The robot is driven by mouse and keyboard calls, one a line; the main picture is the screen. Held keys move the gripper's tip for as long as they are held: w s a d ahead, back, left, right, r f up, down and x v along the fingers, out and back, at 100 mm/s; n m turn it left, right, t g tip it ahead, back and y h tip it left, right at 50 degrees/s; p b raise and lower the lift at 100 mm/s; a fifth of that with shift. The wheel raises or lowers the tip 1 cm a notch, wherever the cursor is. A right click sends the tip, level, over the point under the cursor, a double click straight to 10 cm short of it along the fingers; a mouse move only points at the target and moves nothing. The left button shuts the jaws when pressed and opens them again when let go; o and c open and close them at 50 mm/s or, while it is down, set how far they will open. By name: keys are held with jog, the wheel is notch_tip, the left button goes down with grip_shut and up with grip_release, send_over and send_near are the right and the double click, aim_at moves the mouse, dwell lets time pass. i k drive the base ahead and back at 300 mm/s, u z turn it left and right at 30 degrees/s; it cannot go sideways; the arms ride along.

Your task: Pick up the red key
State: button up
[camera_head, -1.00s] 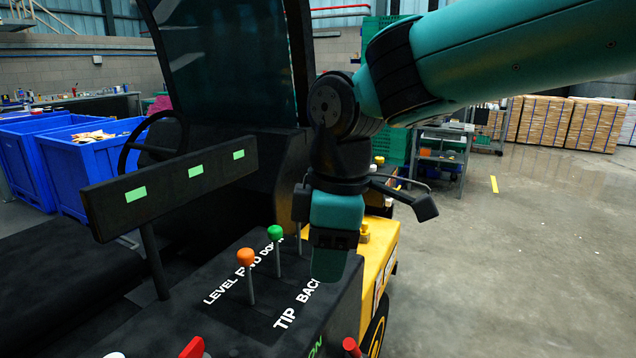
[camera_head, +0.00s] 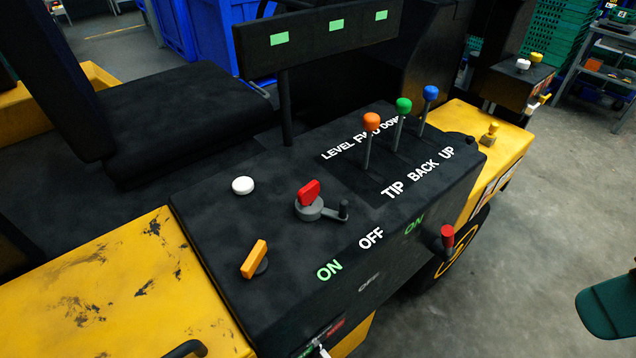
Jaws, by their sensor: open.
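The red key (camera_head: 309,192) stands up from a grey round switch with a short dark lever, on the black console (camera_head: 225,270) of a yellow vehicle. Nothing touches the key. A teal end part of my gripper (camera_head: 606,306) shows at the lower right edge, far to the right of the key and apart from the console. Most of my gripper and the arm are out of the frame.
Close to the key are a white button (camera_head: 243,185) and an orange handle (camera_head: 255,259). Orange (camera_head: 371,121), green (camera_head: 404,106) and blue (camera_head: 430,93) levers rise behind it. A red knob (camera_head: 447,236) sticks out from the console's side. A black panel (camera_head: 318,42) stands above.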

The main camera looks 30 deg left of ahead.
aim_at(308, 193)
jog(key=u, duration=0.55)
jog(key=k, duration=1.3)
jog(key=u, duration=0.45)
jog(key=i, duration=0.9)
jog(key=u, duration=0.5)
